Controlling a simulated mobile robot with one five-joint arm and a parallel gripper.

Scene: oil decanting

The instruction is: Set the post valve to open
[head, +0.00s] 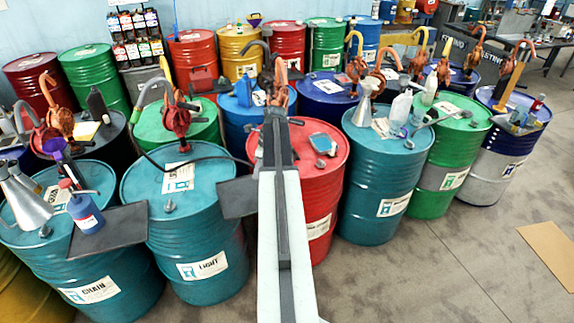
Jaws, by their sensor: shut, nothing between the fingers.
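My arm reaches from the bottom centre over a red drum (322,200). My gripper (272,88) is small and dark at its far end, shut and empty, in front of an orange hand pump (282,78). I cannot tell whether it touches the pump. No part is clearly recognisable as the post valve, so its setting cannot be read. A red hand pump (176,118) with a grey hose stands on a green drum at the left. A slanted yellow-orange post (511,86) stands on a dark blue and white drum (492,150) at the right.
Teal drums stand close in front, one labelled LIGHT (185,235) and one labelled CHAIN (88,258). A dark tray (108,232) bridges them, with a blue bottle (85,213) on it. Bare floor (450,270) lies at the lower right, with a cardboard sheet (550,247).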

